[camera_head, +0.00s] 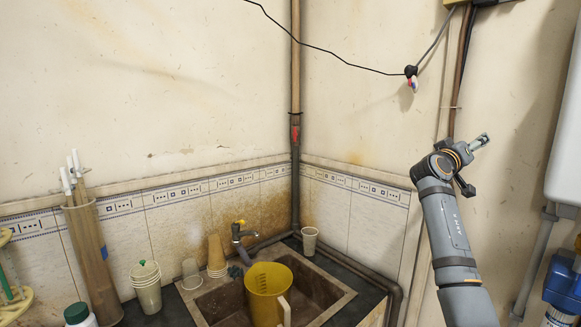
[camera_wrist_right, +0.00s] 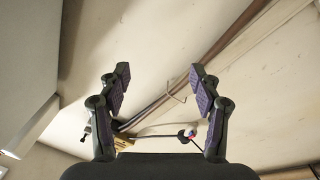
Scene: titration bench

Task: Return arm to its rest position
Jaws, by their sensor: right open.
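My right arm (camera_head: 447,228) reaches up from the lower right of the head view. Its gripper (camera_head: 480,141) is raised in front of the wall, to the right of the vertical pipe. In the right wrist view the right gripper (camera_wrist_right: 158,78) has its two fingers spread wide apart, with nothing between them but the wall and pipes behind. The right gripper is open and empty. My left gripper is in neither view.
A stone sink (camera_head: 340,291) holds a yellow jug (camera_head: 266,290) at the lower middle. Cups (camera_head: 146,290) and a tall tube holder (camera_head: 92,262) stand to its left. A white tank (camera_head: 564,140) hangs at the far right. A cable with a small plug (camera_head: 411,78) hangs above the gripper.

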